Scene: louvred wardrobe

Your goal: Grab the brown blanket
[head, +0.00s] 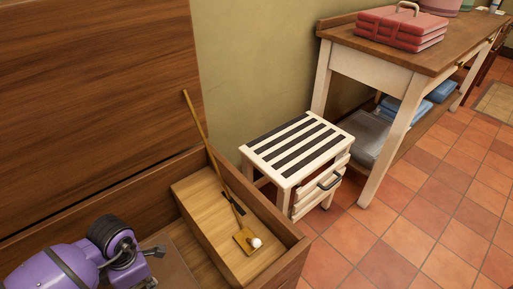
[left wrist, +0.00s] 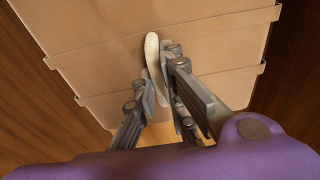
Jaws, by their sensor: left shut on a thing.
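The brown blanket (left wrist: 90,65) is a tan, folded, layered bundle with a pale curved handle (left wrist: 152,55) on its face. It fills much of the left wrist view. In the head view a brown surface (head: 178,272), apparently the blanket, shows partly at the bottom, inside the open wooden chest (head: 285,262). My left gripper (left wrist: 161,88) is shut on the blanket's handle, with a finger on each side of it. In the head view my purple left arm hides much of the chest's left part, and the gripper (head: 152,268) is only partly visible. My right gripper is in neither view.
A light wooden box (head: 205,200) with a thin stick (head: 210,140) and a small white ball (head: 256,242) lies in the chest. The raised lid (head: 95,90) stands behind. A striped stool (head: 298,145) and a table (head: 400,50) with a red bundle (head: 385,38) are right.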

